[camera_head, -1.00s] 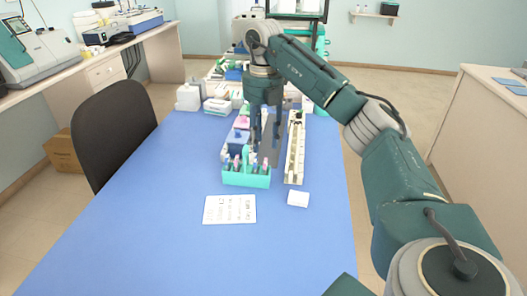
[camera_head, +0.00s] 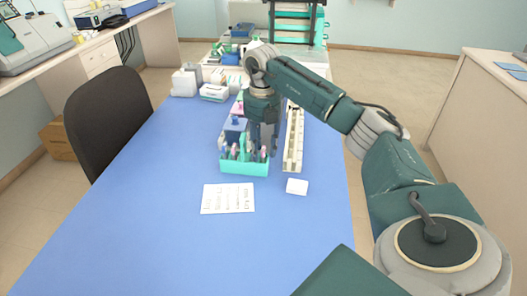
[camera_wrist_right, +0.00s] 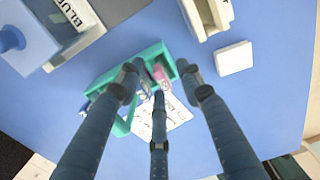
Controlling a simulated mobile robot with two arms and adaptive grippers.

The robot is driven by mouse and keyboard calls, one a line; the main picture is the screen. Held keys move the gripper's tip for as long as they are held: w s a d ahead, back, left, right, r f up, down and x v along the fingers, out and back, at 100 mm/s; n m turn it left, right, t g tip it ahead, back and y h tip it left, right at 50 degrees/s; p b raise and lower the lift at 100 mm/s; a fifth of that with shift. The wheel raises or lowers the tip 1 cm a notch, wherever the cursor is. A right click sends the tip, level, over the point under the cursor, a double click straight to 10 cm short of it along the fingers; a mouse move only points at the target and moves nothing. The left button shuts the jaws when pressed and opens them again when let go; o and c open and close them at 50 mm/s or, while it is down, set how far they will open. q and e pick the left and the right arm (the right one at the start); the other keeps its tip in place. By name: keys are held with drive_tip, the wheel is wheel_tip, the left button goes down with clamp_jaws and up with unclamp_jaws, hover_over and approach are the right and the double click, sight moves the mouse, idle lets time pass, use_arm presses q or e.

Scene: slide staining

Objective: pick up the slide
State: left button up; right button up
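A teal rack (camera_head: 245,169) with several small pink- and dark-topped items stands on the blue table. It also shows in the right wrist view (camera_wrist_right: 103,84), partly hidden by my fingers. I cannot make out a separate slide; it may be too small or hidden. My right gripper (camera_head: 262,150) points down over the back right part of the rack. In the right wrist view its three fingers (camera_wrist_right: 160,85) are spread apart, with a pink-topped item (camera_wrist_right: 158,72) seen between them. I see nothing held. My left gripper is not in view.
A long pale rack (camera_head: 294,140) stands right of the gripper. A small white block (camera_head: 297,187) and a printed white card (camera_head: 228,198) lie in front. Boxes and bottles (camera_head: 186,82) stand farther back. A black chair (camera_head: 110,125) is at the left. The front table is clear.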

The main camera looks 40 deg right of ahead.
drive_tip(key=shift+f, duration=0.4)
clamp_jaws()
